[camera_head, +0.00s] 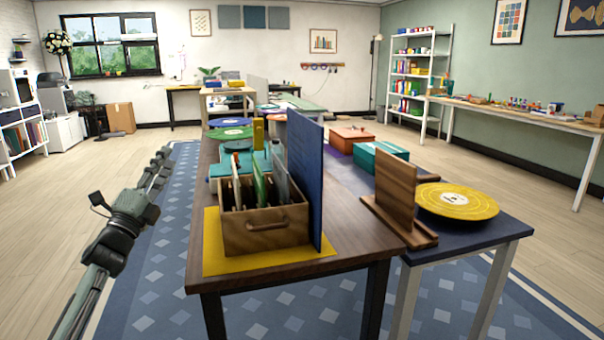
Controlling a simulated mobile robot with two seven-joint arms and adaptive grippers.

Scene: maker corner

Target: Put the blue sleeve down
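A tall dark blue sleeve (305,175) stands upright, edge toward me, close along the right side of a wooden crate (268,238). What holds it up is hidden. The crate holds several sleeves, white, green and grey, and sits on a yellow mat (222,268) on the dark wooden table. My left arm comes in from the left and reaches away from me over the rug, left of the table. Its far end, with my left gripper (164,153), is small and apart from the sleeve; its fingers are unclear. My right gripper is not in view.
Right of the sleeve, a wooden stand (396,195) and a yellow record (456,201) occupy a lower dark table. A teal box (378,160) and an orange box (352,140) are behind. A green record (231,132) lies farther back. The left floor is open.

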